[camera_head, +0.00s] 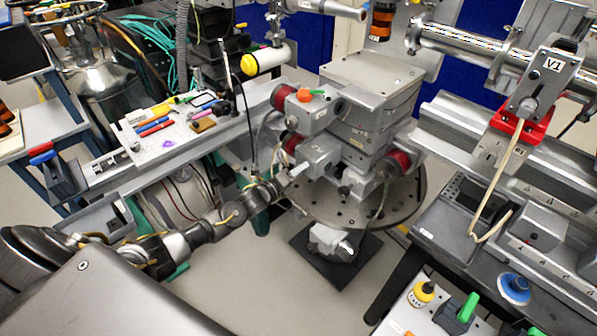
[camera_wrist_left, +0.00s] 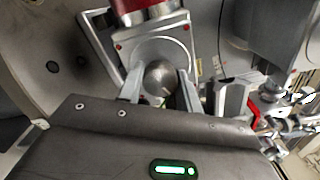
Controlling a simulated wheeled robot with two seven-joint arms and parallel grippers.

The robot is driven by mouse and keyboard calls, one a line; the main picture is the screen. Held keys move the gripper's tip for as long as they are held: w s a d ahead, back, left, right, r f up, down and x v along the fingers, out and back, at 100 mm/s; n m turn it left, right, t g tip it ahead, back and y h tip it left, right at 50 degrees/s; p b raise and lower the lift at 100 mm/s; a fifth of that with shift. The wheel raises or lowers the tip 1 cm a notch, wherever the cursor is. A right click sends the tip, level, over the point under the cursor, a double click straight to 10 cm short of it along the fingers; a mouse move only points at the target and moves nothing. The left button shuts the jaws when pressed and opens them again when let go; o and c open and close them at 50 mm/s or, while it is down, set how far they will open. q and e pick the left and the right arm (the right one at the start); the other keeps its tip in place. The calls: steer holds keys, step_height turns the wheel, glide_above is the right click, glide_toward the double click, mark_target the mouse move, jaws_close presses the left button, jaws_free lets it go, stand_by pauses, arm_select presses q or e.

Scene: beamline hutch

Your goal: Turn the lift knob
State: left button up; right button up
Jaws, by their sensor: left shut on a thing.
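The lift knob is a round silver knob (camera_wrist_left: 160,77) on a square grey plate with small red dots, seen in the wrist view. My left gripper (camera_wrist_left: 161,92) has one finger on each side of it and is shut on it. In the head view my left arm reaches in from the lower left, and the left gripper (camera_head: 288,181) meets the front of the grey stage stack (camera_head: 368,112). The knob is small there and partly hidden by the fingers. Its turn angle cannot be told. My right gripper is not in view.
Red motor ends (camera_head: 398,162) stick out of the stack, which stands on a round perforated plate (camera_head: 405,205). Cables hang close to my left gripper. A bench with pens and tools (camera_head: 165,128) is at left. A rail with a red clamp (camera_head: 518,125) is at right.

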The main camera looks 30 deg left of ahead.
arm_select(q)
steer(key=n, duration=0.6)
steer(key=shift+n, duration=0.3)
steer(key=n, duration=0.5)
steer(key=shift+n+p, duration=0.3)
steer(key=shift+n, duration=0.1)
steer(key=o, duration=1)
steer(key=shift+s+a, duration=0.1)
steer(key=b+v, duration=0.1)
steer(key=v, duration=0.9)
steer(key=shift+s+a, duration=0.15)
steer(key=shift+s, duration=0.1)
